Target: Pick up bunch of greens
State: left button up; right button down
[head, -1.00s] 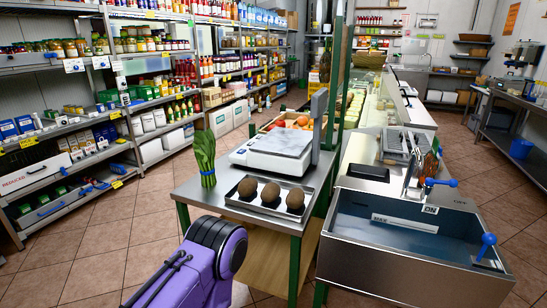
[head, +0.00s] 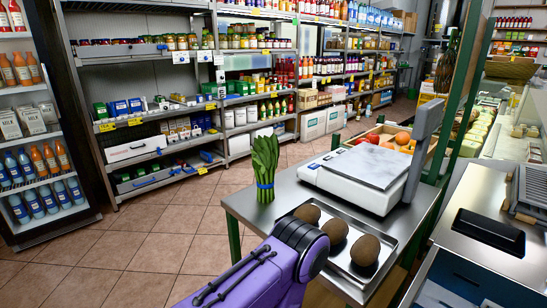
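The bunch of greens (head: 265,166) stands upright on the left part of the metal table (head: 238,204), tied with a blue band. It is left of the white scale (head: 362,176) and behind the metal tray (head: 398,243). A purple and black link of my arm comes in from the bottom, in front of the tray. No gripper fingers show in the head view, so both grippers are out of sight.
Several brown round items (head: 365,250) lie in the tray, partly hidden by my arm. A crate of fruit (head: 384,137) stands behind the scale. Stocked shelves (head: 150,152) and a drinks fridge (head: 38,150) line the left. The tiled floor (head: 150,235) left of the table is clear.

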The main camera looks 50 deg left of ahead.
aim_at(266, 153)
jog(key=u, duration=3.4)
jog(key=i, duration=2.25)
jog(key=z, duration=4)
jog(key=i, duration=0.55)
